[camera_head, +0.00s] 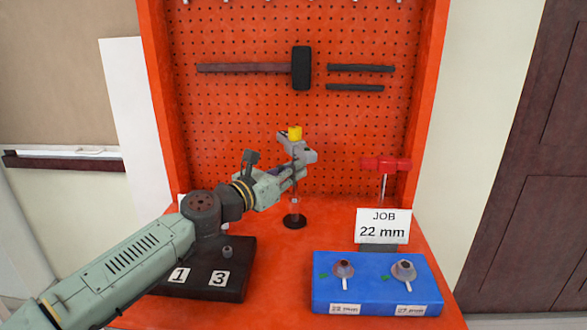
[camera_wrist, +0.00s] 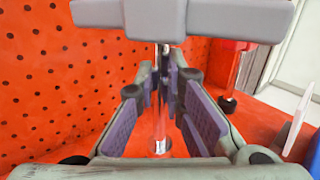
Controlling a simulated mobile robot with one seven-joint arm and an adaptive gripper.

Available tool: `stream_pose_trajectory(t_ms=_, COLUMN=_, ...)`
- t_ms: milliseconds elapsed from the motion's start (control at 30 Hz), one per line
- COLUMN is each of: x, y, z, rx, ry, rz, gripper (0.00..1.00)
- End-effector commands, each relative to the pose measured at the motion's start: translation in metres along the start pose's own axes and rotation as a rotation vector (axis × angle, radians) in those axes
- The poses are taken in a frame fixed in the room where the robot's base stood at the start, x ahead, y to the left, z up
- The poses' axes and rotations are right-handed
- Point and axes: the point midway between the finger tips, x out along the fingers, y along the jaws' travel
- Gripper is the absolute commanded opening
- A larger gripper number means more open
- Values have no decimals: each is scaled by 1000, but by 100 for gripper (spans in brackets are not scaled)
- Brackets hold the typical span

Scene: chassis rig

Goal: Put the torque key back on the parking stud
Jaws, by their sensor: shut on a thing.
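A grey T-handled key with a yellow cap, which I take to be the torque key (camera_head: 296,146), stands upright over the orange bench. My gripper (camera_head: 298,172) is shut on its shaft just below the handle. In the wrist view the grey handle (camera_wrist: 160,15) spans the top, and the chrome shaft (camera_wrist: 160,120) runs down between the purple finger pads of my gripper (camera_wrist: 165,75). A round dark base (camera_head: 294,222), apparently the parking stud, lies directly under the shaft.
A red T-handled tool (camera_head: 386,165) stands right of my gripper, behind the "JOB 22 mm" sign (camera_head: 383,226). A blue block (camera_head: 376,292) with two sockets is at front right. A pegboard rises behind.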

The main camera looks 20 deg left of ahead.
Motion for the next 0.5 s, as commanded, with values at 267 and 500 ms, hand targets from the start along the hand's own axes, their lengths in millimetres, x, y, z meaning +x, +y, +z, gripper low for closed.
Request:
stream_pose_trajectory(t_ms=267, x=0, y=0, z=-9, rx=0, ry=-1, rz=0, gripper=0)
stream_pose_trajectory(t_ms=500, x=0, y=0, z=-16, rx=1, ry=-1, rz=0, gripper=0)
